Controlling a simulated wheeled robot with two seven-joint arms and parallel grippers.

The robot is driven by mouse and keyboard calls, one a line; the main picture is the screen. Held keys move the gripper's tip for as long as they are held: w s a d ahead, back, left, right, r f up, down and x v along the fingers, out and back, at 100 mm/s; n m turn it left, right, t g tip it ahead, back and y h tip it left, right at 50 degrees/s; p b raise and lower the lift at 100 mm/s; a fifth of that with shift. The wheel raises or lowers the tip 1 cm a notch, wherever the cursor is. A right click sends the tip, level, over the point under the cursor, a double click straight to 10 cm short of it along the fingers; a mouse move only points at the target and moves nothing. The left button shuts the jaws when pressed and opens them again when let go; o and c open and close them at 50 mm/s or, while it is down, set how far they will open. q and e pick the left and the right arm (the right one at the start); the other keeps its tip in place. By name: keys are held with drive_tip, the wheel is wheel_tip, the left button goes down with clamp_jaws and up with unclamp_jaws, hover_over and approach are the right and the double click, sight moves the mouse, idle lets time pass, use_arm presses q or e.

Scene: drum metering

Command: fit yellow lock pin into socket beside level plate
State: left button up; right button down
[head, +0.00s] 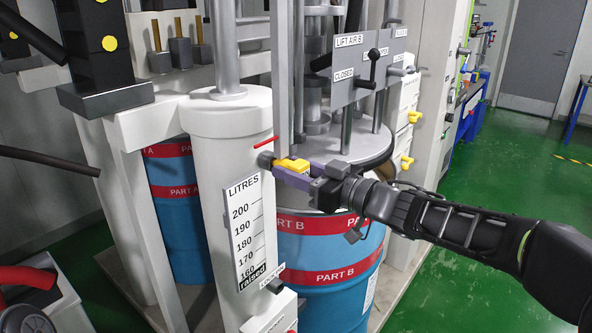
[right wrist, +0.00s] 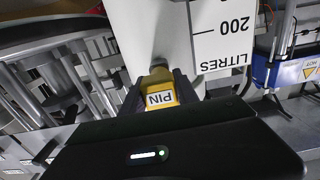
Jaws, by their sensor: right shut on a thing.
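The yellow lock pin (head: 293,164) is held level between the fingers of my right gripper (head: 287,171), beside the white column. Its front end is at the grey round socket (head: 265,160) on the column; I cannot tell how far in it sits. The level plate (head: 246,228), marked LITRES, is just below the socket. In the right wrist view the pin (right wrist: 160,94) shows its PIN label between the dark fingers, with the socket (right wrist: 159,66) directly ahead and the level plate (right wrist: 221,32) beside it. My left gripper is not in view.
A red pointer (head: 262,142) sticks out just above the socket. A grey valve panel (head: 361,70) with a black lever is above my right gripper. The blue part B drum (head: 318,256) stands below it. Green floor (head: 450,285) is free at the right.

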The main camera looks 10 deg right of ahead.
drive_tip(key=shift+w+a, duration=0.25)
drive_tip(key=c, duration=0.8)
unclamp_jaws()
drive_tip(key=shift+c, duration=0.2)
drive_tip(key=shift+b+v, duration=0.35)
drive_tip(key=shift+v, duration=3.55)
